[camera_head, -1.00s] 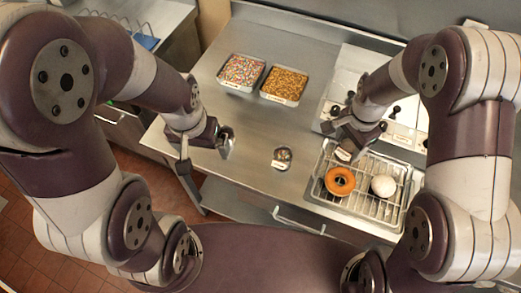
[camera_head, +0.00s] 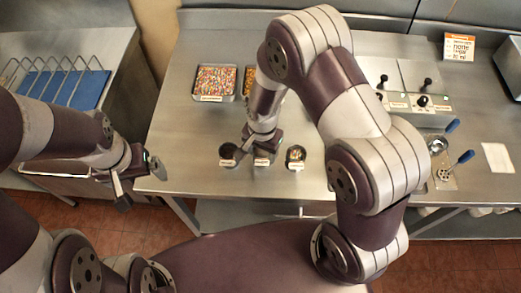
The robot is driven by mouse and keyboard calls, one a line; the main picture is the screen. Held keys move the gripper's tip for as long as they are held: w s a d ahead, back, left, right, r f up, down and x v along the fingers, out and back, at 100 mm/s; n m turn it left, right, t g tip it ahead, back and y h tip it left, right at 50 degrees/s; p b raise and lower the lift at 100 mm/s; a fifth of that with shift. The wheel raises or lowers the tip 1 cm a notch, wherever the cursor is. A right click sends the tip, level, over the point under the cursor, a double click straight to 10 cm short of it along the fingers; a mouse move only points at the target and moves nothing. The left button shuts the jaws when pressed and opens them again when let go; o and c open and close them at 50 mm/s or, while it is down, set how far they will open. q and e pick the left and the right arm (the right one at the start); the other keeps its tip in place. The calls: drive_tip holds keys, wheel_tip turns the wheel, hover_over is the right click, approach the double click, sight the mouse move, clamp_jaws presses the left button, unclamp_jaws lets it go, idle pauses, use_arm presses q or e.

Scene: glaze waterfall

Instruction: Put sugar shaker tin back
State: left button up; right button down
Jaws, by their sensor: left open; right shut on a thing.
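My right gripper (camera_head: 264,149) is over the middle of the steel counter, shut on the sugar shaker tin (camera_head: 262,160). The arm hides most of the tin; mainly a pale label shows. The tin is between a dark round holder or cup (camera_head: 228,153) with a label on the left and a round labelled container (camera_head: 296,156) with mixed contents on the right. I cannot tell whether the tin touches the counter. My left gripper (camera_head: 150,166) is open and empty at the counter's left edge.
A tray of coloured sprinkles (camera_head: 215,82) and a partly hidden second tray (camera_head: 249,78) stand behind. A blue rack (camera_head: 65,88) is at the far left. Blue-handled tools (camera_head: 465,157) and a control panel with knobs (camera_head: 420,101) are at the right.

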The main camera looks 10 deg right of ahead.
drive_tip(key=shift+a+f, duration=0.25)
drive_tip(key=shift+f, duration=0.15)
drive_tip(key=shift+d, duration=0.25)
drive_tip(key=c, duration=0.7)
unclamp_jaws()
drive_tip(key=shift+s+f, duration=0.1)
drive_tip(key=shift+f, duration=0.05)
drive_tip(key=o, duration=0.4)
use_arm(q)
drive_tip(key=shift+a, duration=0.15)
use_arm(e)
drive_tip(key=shift+o, duration=0.2)
drive_tip(key=shift+a, duration=0.1)
